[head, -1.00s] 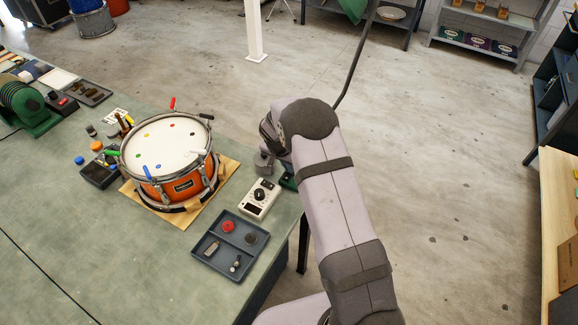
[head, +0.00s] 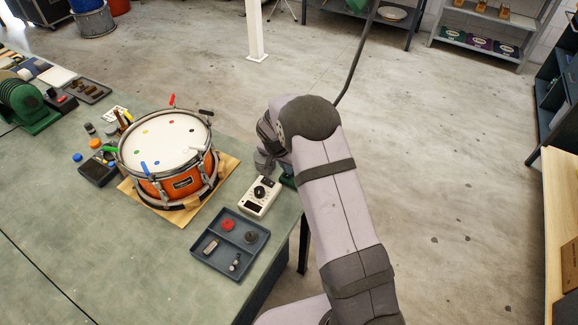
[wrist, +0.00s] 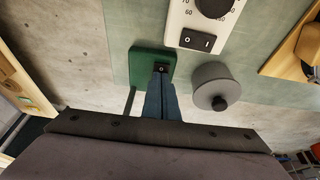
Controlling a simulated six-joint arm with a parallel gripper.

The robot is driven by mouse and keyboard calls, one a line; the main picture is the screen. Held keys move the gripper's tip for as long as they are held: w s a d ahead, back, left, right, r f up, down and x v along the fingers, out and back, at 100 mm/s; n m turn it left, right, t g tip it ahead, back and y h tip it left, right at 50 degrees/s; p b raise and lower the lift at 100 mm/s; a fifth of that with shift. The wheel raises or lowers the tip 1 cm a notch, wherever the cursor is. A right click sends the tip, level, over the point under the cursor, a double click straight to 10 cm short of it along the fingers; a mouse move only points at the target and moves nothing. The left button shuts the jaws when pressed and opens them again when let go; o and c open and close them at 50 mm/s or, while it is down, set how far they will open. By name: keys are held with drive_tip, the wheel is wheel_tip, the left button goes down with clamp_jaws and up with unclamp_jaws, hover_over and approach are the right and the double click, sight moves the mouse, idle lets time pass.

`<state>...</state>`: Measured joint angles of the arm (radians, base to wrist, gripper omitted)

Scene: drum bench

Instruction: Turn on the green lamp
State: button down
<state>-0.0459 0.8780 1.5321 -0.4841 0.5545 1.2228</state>
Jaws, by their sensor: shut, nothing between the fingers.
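The green lamp's base (wrist: 148,63) shows in the wrist view as a green block with a small black rocker switch (wrist: 162,68). A sliver of the base (head: 287,180) shows in the head view beside my arm, which covers most of it. My gripper (wrist: 160,77) is shut and empty, its fingertips at the near edge of the switch. I cannot tell whether they touch it. A dark rod (wrist: 130,103) stands at the base's near left corner. The lamp's head is not clearly seen, and I cannot tell whether it is lit.
A white box with a dial (wrist: 193,42) and its own rocker switch lies just beyond the base. A grey round part (wrist: 211,83) with a black knob is close on the right. The orange drum (head: 182,187) and a divided tray (head: 215,260) share the bench, whose edge is near.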

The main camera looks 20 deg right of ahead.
sight(287, 176)
drive_tip(key=shift+r, duration=0.2)
drive_tip(key=v, duration=0.1)
drive_tip(key=p+v, duration=0.2)
drive_tip(key=v, duration=0.1)
drive_tip(key=shift+w+d+r, duration=0.25)
drive_tip(key=shift+w, duration=0.05)
drive_tip(key=shift+s+a+r+b, duration=0.15)
drive_tip(key=shift+r+b, duration=0.1)
drive_tip(key=shift+b, duration=0.4)
drive_tip(key=b+v, duration=0.3)
drive_tip(key=v, duration=0.5)
drive_tip(key=shift+s+r, duration=0.15)
drive_tip(key=shift+r, duration=0.2)
drive_tip(key=shift+a, duration=0.1)
drive_tip(key=shift+w+d+r+b, duration=0.1)
drive_tip(key=shift+w+d+b, duration=0.4)
drive_tip(key=shift+b, duration=0.4)
drive_tip(key=shift+d, duration=0.1)
